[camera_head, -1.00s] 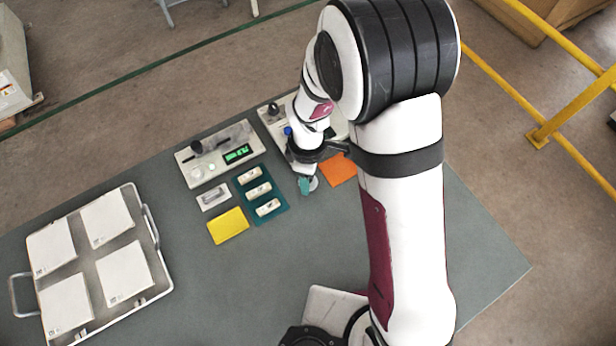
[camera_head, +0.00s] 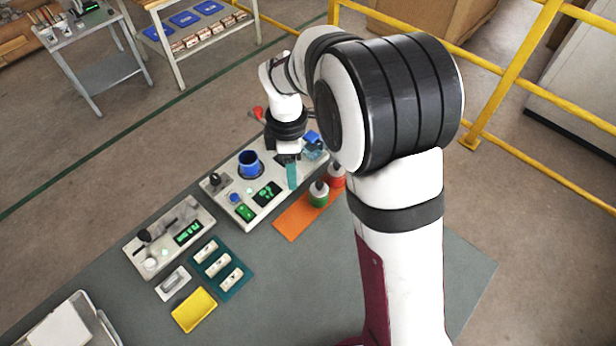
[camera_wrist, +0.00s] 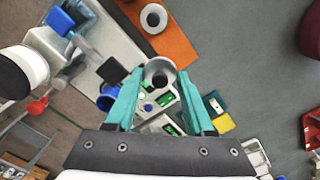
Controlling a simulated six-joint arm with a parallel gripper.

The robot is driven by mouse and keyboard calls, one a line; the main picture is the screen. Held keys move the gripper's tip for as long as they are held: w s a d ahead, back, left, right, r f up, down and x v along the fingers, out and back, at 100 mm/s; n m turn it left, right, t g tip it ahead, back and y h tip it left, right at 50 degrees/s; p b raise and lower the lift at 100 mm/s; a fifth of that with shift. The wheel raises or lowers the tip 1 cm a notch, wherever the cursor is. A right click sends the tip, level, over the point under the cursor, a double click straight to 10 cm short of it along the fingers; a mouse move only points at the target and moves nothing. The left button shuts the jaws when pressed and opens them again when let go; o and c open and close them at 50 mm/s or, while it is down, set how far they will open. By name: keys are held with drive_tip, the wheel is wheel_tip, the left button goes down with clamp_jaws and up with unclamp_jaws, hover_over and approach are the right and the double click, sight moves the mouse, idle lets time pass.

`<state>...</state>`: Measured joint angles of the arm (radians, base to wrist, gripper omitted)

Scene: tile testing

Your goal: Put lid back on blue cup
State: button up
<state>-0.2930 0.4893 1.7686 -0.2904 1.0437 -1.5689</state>
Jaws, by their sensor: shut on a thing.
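The blue cup (camera_head: 249,163) stands upright on the white machine, with its top dark and open. It also shows in the wrist view (camera_wrist: 108,98), partly hidden by my left finger. My gripper (camera_head: 291,178) points down, with its teal fingers above the right part of the machine, to the right of the cup. In the wrist view my gripper (camera_wrist: 160,85) is shut on a round grey piece with a dark hollow, which looks like the lid (camera_wrist: 159,68). It is held apart from the cup. In the head view the fingers mostly hide the held piece.
Green (camera_head: 319,194) and red (camera_head: 337,176) containers stand on the orange mat (camera_head: 290,224) right of the machine. A blue block (camera_head: 312,137) and red knob (camera_head: 258,113) are near the machine's back. A second device (camera_head: 170,238) stands front left.

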drive_tip(key=w+a+r, duration=0.2)
drive_tip(key=w+a, duration=0.8)
drive_tip(key=a, duration=0.1)
drive_tip(key=shift+f, duration=3.35)
drive_tip(key=shift+f, duration=0.15)
drive_tip(key=o, duration=1.6)
drive_tip(key=shift+r, duration=3.55)
